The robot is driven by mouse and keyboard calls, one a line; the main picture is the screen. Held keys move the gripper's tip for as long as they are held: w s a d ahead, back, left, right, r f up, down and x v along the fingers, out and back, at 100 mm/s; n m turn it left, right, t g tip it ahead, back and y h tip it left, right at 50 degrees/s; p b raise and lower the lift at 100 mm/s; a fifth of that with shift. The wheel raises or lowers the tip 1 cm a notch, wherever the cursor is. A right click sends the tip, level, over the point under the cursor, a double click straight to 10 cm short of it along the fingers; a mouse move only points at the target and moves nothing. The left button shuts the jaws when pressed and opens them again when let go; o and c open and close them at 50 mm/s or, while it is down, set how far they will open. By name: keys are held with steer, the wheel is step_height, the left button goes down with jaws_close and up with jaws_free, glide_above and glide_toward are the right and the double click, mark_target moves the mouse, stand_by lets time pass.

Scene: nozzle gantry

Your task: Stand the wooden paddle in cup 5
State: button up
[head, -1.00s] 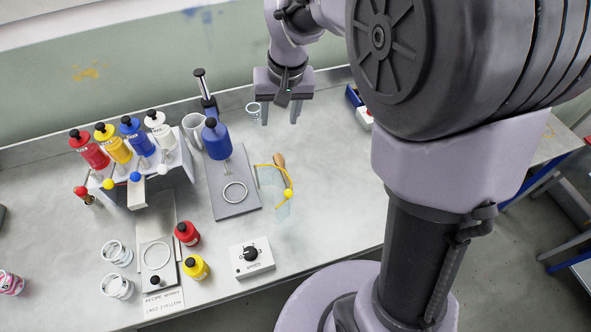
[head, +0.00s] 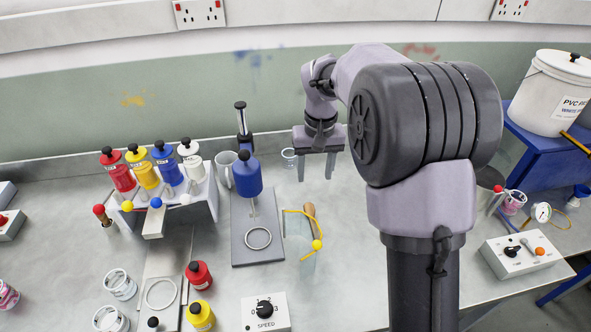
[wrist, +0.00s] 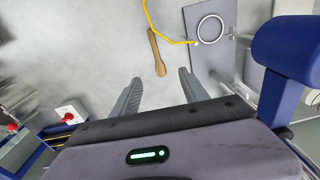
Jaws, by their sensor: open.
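The wooden paddle (head: 309,210) lies on the grey bench beside a yellow tube, its far end partly seen. It also shows in the wrist view (wrist: 155,50), its wide end towards my gripper. My gripper (head: 316,170) is open and empty above the bench, behind the paddle in the head view. Its two fingers point down, and in the wrist view (wrist: 160,78) the paddle's wide end appears just ahead of them, with nothing between them. Several clear cups stand about, among them one at the lower left (head: 120,284). I cannot read any number 5 on them.
A blue bottle on a stand (head: 247,175) is left of the paddle. The yellow tube (head: 316,244) curves close to the paddle. Another clear cup (head: 290,157) is just left of my gripper. A rack of paint bottles (head: 196,198) stands further left. The speed box (head: 265,312) is in front.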

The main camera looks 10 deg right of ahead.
steer(key=f+b, duration=0.1)
steer(key=f, duration=0.4)
steer(key=w+f+b, duration=0.1)
steer(key=f+b, duration=0.1)
steer(key=f, duration=0.3)
steer(key=f+b, duration=0.2)
steer(key=f, duration=0.3)
steer(key=shift+w+d+f, duration=0.3)
steer(key=shift+w+f, duration=0.05)
step_height(320, 180, down, 6)
steer(key=b, duration=0.3)
steer(key=shift+s+d, duration=0.15)
steer(key=shift+r, duration=0.2)
jaws_close()
